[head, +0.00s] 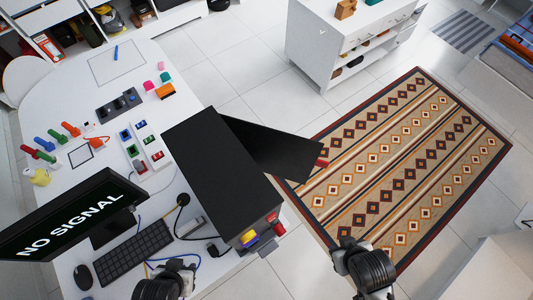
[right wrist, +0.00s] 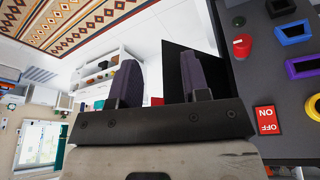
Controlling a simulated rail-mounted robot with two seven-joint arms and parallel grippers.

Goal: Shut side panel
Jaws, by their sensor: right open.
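A black box (head: 215,165) stands on the white desk. Its black side panel (head: 275,148) is swung out to the right, at an angle to the box, with a small red piece (head: 322,163) at its outer end. My right gripper (head: 348,244) is below and right of the panel, apart from it. In the right wrist view my right gripper (right wrist: 164,78) has its fingers spread with nothing held, and the dark panel (right wrist: 176,75) shows behind them. My left gripper (head: 175,265) is at the bottom, near the keyboard; its jaw opening cannot be made out.
The box's near face has a red button (right wrist: 242,46), coloured sockets and an on/off switch (right wrist: 266,120). A monitor (head: 75,215), keyboard (head: 133,252), mouse (head: 83,277) and cables crowd the desk's near part. A patterned rug (head: 400,170) lies on open floor to the right.

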